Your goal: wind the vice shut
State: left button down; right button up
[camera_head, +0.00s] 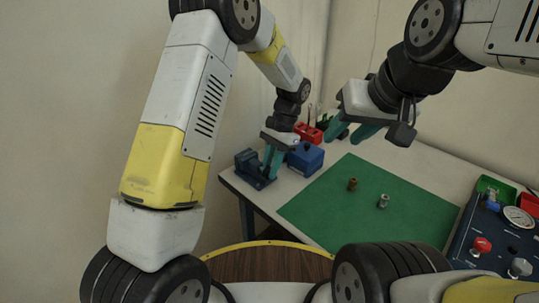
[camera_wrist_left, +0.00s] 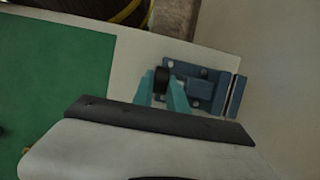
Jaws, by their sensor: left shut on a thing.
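The blue vice (camera_head: 248,165) stands at the left corner of the table. In the left wrist view the vice (camera_wrist_left: 205,88) shows from above, with a gap between its jaws at the right. My left gripper (camera_head: 270,172) is at the vice's right side, fingers pointing down. In the left wrist view my left gripper (camera_wrist_left: 163,88) is shut on the dark handle end (camera_wrist_left: 161,77) of the vice. The handle is hidden behind the fingers in the head view. My right gripper (camera_head: 352,131) is open and empty above the table's back.
A blue box (camera_head: 306,160) stands close to the right of the vice, with a red bin (camera_head: 308,133) behind it. A brown fitting (camera_head: 352,184) and a silver fitting (camera_head: 383,201) stand on the green mat (camera_head: 340,220). A gauge panel (camera_head: 500,245) is at the right.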

pick_arm(q)
jog(key=shift+w+d+f+g+y, duration=0.15)
jog(key=shift+d+g+y, duration=0.1)
jog(key=shift+g+y, duration=0.55)
jog(key=c, duration=1.3)
grip_release()
jog(key=v, duration=0.8)
jog(key=shift+d+f, duration=0.1)
jog(key=shift+d, duration=0.05)
